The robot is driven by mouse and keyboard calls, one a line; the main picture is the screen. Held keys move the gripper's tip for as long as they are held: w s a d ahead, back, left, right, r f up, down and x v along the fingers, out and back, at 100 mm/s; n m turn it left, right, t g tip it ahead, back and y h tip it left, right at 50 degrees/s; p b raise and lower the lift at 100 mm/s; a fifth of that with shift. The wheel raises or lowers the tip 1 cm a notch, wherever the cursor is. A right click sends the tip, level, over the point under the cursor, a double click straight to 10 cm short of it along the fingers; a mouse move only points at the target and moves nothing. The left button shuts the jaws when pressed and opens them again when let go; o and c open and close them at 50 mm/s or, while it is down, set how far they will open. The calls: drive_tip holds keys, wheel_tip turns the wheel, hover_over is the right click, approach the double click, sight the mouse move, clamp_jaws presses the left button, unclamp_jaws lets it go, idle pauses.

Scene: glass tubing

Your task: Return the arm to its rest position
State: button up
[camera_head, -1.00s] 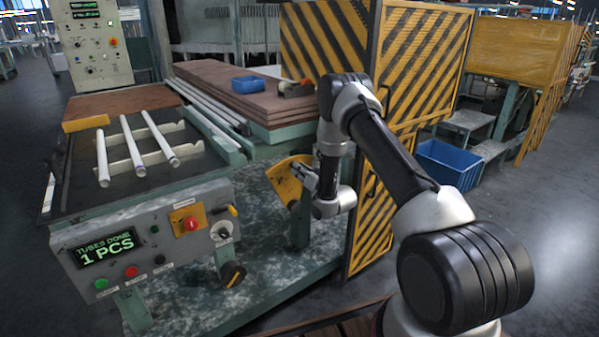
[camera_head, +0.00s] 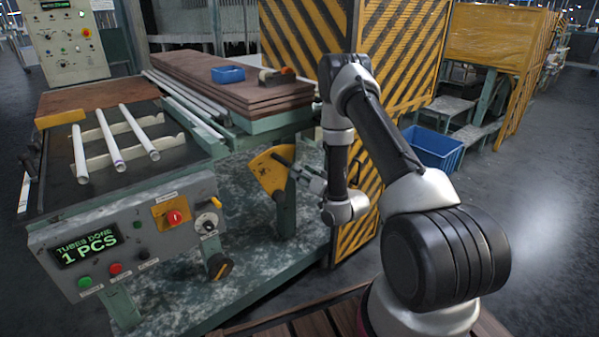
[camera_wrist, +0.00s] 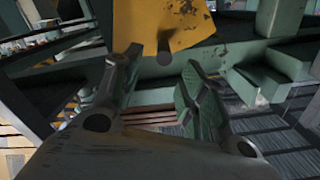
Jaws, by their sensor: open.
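My arm stands on the right in the head view, bent at the elbow, with its forearm hanging down. My gripper (camera_head: 303,174) points left towards a yellow plate (camera_head: 268,170) on a green post. In the wrist view my gripper (camera_wrist: 160,68) has its two fingers spread, with nothing held between them. The yellow plate (camera_wrist: 175,22), with a dark round peg, shows just beyond the fingertips. The gripper looks apart from it, though the exact gap is hard to tell. Several white tubes (camera_head: 115,140) lie on notched rails to the left.
A control panel (camera_head: 130,235) reads "TUBES DONE 1 PCS". A striped yellow-black guard (camera_head: 400,45) stands close behind my arm. A board stack (camera_head: 215,85) carries a small blue bin (camera_head: 228,74). A blue crate (camera_head: 432,148) sits on the right; open floor lies beyond it.

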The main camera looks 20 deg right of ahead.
idle(0.3)
drive_tip(key=s+d+f+n+g+h, duration=0.1)
drive_tip(key=s+f+g, duration=0.2)
drive_tip(key=f, duration=0.3)
drive_tip(key=s+f+g+h, duration=0.1)
drive_tip(key=s+f+g, duration=0.15)
drive_tip(key=f, duration=0.45)
drive_tip(key=s+d+r+g+h, duration=0.25)
drive_tip(key=s+d+g, duration=0.25)
drive_tip(key=s+g, duration=0.35)
drive_tip(key=s+a+r, duration=0.1)
drive_tip(key=s+r, duration=0.8)
drive_tip(key=r, duration=0.5)
drive_tip(key=s+a+r, duration=0.1)
drive_tip(key=s+r, duration=0.8)
drive_tip(key=r, duration=0.5)
drive_tip(key=s+a+r+t+h, duration=0.1)
drive_tip(key=s+a+r, duration=0.1)
drive_tip(key=s+r, duration=0.7)
wheel_tip(320, 180, up, 5)
drive_tip(key=shift+s+r+n, duration=0.1)
drive_tip(key=shift+s+n, duration=0.1)
drive_tip(key=shift+n, duration=0.1)
